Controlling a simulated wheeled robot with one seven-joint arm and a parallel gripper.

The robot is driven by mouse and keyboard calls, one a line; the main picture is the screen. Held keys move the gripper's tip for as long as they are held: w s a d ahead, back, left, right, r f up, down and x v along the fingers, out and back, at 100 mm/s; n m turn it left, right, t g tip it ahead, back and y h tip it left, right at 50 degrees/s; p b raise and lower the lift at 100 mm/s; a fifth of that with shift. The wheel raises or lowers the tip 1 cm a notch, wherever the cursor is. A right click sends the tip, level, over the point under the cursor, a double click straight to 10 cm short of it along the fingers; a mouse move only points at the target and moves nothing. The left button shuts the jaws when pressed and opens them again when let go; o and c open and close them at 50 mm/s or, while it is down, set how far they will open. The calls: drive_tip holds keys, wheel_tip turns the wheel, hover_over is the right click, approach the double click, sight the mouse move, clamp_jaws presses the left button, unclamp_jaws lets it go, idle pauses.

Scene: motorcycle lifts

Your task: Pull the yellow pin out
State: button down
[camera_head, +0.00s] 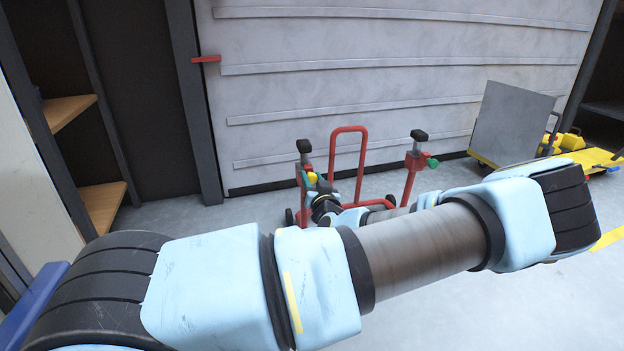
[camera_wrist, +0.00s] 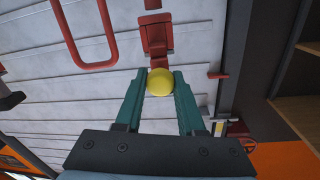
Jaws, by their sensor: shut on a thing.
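The yellow pin shows as a round yellow knob (camera_wrist: 160,82) between the green fingertips of my gripper (camera_wrist: 160,84) in the wrist view. The fingers are shut on it. Just beyond the knob is a red bracket (camera_wrist: 155,36) of the lift; I cannot tell how much of the pin sits in it. In the head view the yellow knob (camera_head: 312,178) is small, at the left post of the red motorcycle lift (camera_head: 304,170). My gripper (camera_head: 318,186) is there too, partly hidden by my arm.
The lift's right post (camera_head: 417,155) has a green knob (camera_head: 432,163). A red hoop handle (camera_head: 349,130) rises between the posts. A grey shutter wall (camera_head: 400,60) stands behind. A yellow cart with a grey panel (camera_head: 512,122) is at the right. Wooden shelves (camera_head: 100,205) are at the left.

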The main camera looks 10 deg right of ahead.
idle(0.4)
drive_tip(key=shift+s+p, duration=0.45)
drive_tip(key=shift+s, duration=0.95)
drive_tip(key=c, duration=0.5)
unclamp_jaws()
drive_tip(key=s+p, duration=0.3)
drive_tip(key=s, duration=0.7)
drive_tip(key=shift+s+d, duration=0.25)
drive_tip(key=shift+s, duration=0.15)
